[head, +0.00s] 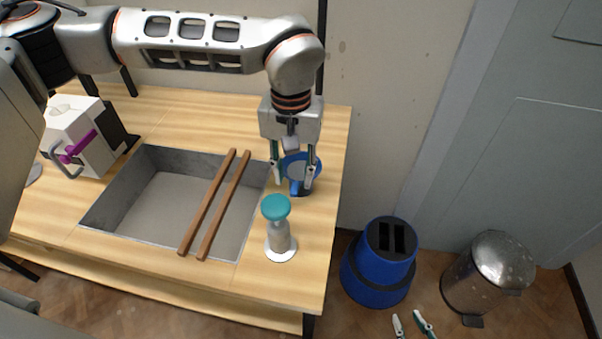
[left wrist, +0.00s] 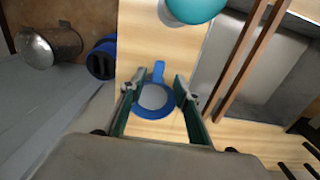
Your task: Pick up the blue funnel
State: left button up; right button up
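The blue funnel (head: 301,172) stands on the wooden worktop near its right edge, right of the sink. It also shows in the left wrist view (left wrist: 153,114), with a round pale inside and a blue tab. My left gripper (head: 294,174) points down over it, one finger on each side. In the left wrist view, the fingers of my left gripper (left wrist: 156,89) stand apart around the funnel, with small gaps seeming to show. My right gripper (head: 414,325) shows only its fingertips at the bottom edge of the head view, apart and with nothing between them.
A teal-topped glass shaker (head: 279,232) stands close in front of the funnel. Two wooden bars (head: 214,205) lie across the grey sink (head: 160,200). A white machine with a purple handle (head: 80,140) is at left. A blue stool (head: 380,262) and metal bin (head: 487,275) stand on the floor.

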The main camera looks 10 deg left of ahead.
aim_at(295, 186)
pick_arm(q)
jog(key=f, duration=0.3)
jog(key=shift+s+d+f, duration=0.2)
jog(key=shift+f, duration=0.75)
grip_shut()
jog(key=shift+r, duration=0.1)
